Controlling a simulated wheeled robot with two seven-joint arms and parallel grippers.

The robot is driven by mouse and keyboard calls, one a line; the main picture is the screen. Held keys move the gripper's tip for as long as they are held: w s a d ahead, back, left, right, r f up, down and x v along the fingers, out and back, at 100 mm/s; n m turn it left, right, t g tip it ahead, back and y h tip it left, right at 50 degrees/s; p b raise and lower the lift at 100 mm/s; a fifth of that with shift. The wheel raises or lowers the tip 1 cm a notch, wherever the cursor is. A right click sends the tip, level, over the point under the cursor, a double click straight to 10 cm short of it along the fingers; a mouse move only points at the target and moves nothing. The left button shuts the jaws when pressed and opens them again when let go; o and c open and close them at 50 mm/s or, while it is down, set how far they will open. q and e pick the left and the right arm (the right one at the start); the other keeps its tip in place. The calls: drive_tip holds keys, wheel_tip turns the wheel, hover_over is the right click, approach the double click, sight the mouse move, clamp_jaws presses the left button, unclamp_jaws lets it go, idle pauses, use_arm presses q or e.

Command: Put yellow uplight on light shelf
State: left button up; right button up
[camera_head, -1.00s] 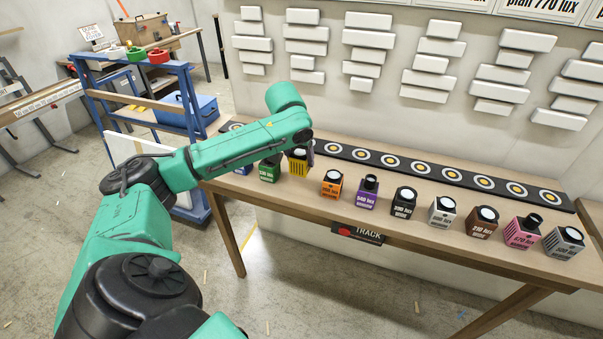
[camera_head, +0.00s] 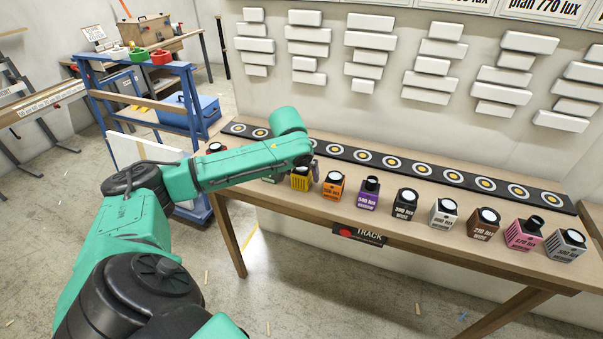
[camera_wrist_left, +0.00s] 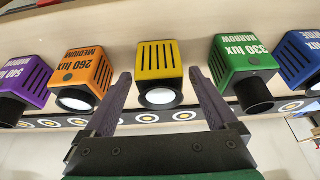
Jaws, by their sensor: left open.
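The yellow uplight (camera_head: 300,182), a small box with dark slots and a round white lens, stands on the wooden table; my arm partly hides it. It also shows in the left wrist view (camera_wrist_left: 158,62). My left gripper (camera_head: 314,166) is over the table by the yellow uplight, its fingers mostly hidden in the head view. In the wrist view the left gripper (camera_wrist_left: 160,85) is open, one finger on each side of the uplight, with gaps. A black strip with ringed spots (camera_head: 392,163) runs along the table's back; which part is the light shelf I cannot tell. My right gripper is not in view.
An orange lamp (camera_head: 334,185) and a green lamp (camera_wrist_left: 245,62) flank the yellow one closely. Purple (camera_head: 369,192), black, brown, pink and grey lamps line the table to the right. White wall blocks (camera_head: 368,41) hang behind. A blue cart (camera_head: 185,105) stands left.

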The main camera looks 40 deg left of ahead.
use_arm(q)
drive_tip(key=v, duration=1.1)
drive_tip(key=shift+r, duration=0.3)
drive_tip(key=shift+s+d, duration=0.1)
drive_tip(key=shift+s, duration=0.05)
